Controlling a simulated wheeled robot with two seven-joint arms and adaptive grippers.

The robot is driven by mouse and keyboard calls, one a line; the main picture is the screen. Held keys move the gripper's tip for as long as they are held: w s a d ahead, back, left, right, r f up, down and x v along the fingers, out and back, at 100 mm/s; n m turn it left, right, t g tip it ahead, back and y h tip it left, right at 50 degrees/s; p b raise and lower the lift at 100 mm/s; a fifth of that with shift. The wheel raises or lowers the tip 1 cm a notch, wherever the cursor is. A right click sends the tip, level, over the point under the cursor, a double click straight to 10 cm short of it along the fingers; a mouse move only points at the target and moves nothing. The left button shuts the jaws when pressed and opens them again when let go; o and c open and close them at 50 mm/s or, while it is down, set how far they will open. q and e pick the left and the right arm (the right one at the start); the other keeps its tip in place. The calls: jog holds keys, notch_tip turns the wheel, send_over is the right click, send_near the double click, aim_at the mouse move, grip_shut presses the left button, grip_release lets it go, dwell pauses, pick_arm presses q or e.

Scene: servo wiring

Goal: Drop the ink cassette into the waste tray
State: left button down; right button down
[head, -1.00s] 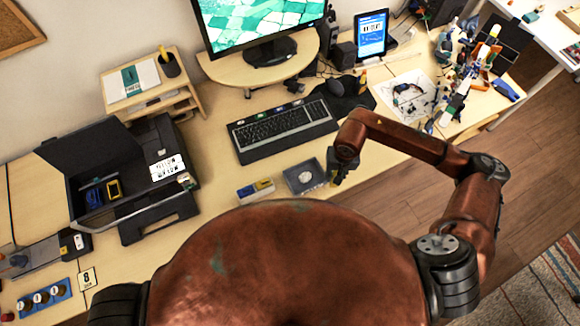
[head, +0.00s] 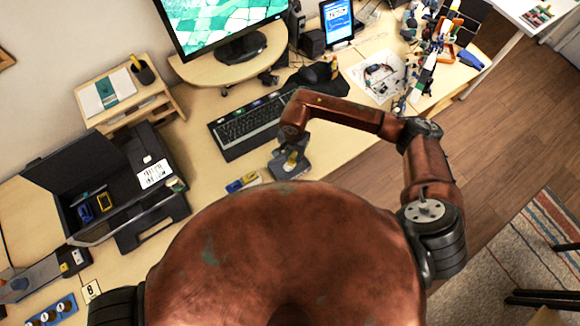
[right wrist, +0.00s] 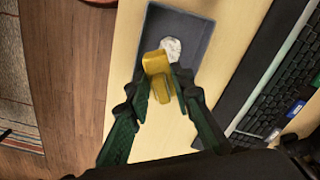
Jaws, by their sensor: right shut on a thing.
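The yellow ink cassette (right wrist: 157,68) is between the fingers of my right gripper (right wrist: 158,90), which is shut on it. The dark grey waste tray (right wrist: 197,28) lies on the desk beneath, with a crumpled pale piece (right wrist: 171,47) in it. In the right wrist view the cassette overlaps the tray and partly covers that pale piece. In the head view my right gripper (head: 291,160) is over the tray (head: 302,171) and hides much of it. The gap between cassette and tray is hard to judge. My left gripper is not in view.
An open black printer (head: 120,190) stands at the left, with a blue and a yellow cassette inside. A small blue and yellow box (head: 243,182) lies left of the tray. The keyboard (head: 250,125) is just behind the tray. Clutter fills the desk's far right.

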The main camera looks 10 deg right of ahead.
jog(key=shift+f, duration=0.75)
jog(key=c, duration=1.6)
grip_release()
jog(key=shift+r, duration=0.1)
notch_tip(320, 180, up, 12)
jog(key=shift+f, duration=0.1)
